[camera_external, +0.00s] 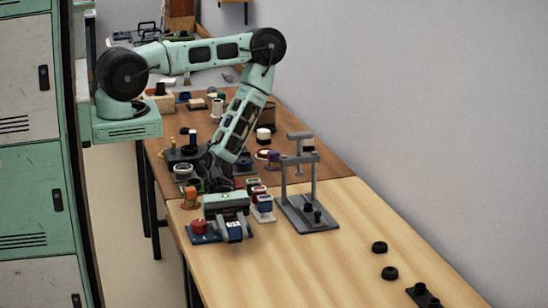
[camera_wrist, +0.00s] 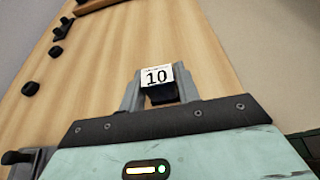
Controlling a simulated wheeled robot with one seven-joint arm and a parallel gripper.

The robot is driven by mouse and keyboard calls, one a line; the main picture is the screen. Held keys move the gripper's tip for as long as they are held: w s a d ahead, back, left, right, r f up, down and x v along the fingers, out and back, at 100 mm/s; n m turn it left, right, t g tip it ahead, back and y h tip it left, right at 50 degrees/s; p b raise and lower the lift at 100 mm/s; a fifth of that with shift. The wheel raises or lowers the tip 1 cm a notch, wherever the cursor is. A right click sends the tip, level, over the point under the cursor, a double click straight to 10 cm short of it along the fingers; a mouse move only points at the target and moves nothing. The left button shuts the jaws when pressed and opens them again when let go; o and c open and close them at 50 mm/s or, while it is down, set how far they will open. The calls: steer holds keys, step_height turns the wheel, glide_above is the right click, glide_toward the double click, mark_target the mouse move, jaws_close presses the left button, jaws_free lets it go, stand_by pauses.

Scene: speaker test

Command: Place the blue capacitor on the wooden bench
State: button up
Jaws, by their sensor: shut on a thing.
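My gripper (camera_external: 235,232) is over the near left part of the light wooden bench (camera_external: 330,245), its fingers pointing down. It is shut on a small block labelled 10 (camera_wrist: 157,76). The block has a white top with black digits and a dark body. In the external view it shows between the fingers with a bluish tint, but its colour is not certain. Whether its underside touches the bench is hidden. A blue block with a white front (camera_external: 264,204) stands in a row with a red and a green one, just right of my gripper.
A grey press stand (camera_external: 308,212) stands right of the row. A red knob on a dark base (camera_external: 200,228) and an orange spool (camera_external: 190,197) are left of my gripper. Black round parts (camera_external: 379,247) lie at the right. The bench middle is clear. A darker, cluttered table (camera_external: 285,130) adjoins behind.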

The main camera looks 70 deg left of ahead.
steer(key=shift+f, duration=0.85)
steer(key=shift+f, duration=0.15)
steer(key=o, duration=1)
steer(key=shift+c, duration=0.2)
steer(key=shift+r, duration=0.25)
steer(key=b+v, duration=0.2)
steer(key=v, duration=0.8)
steer(key=shift+a+b, duration=0.25)
steer(key=shift+b, duration=0.1)
steer(key=shift+a+r, duration=0.35)
steer(key=shift+a, duration=0.3)
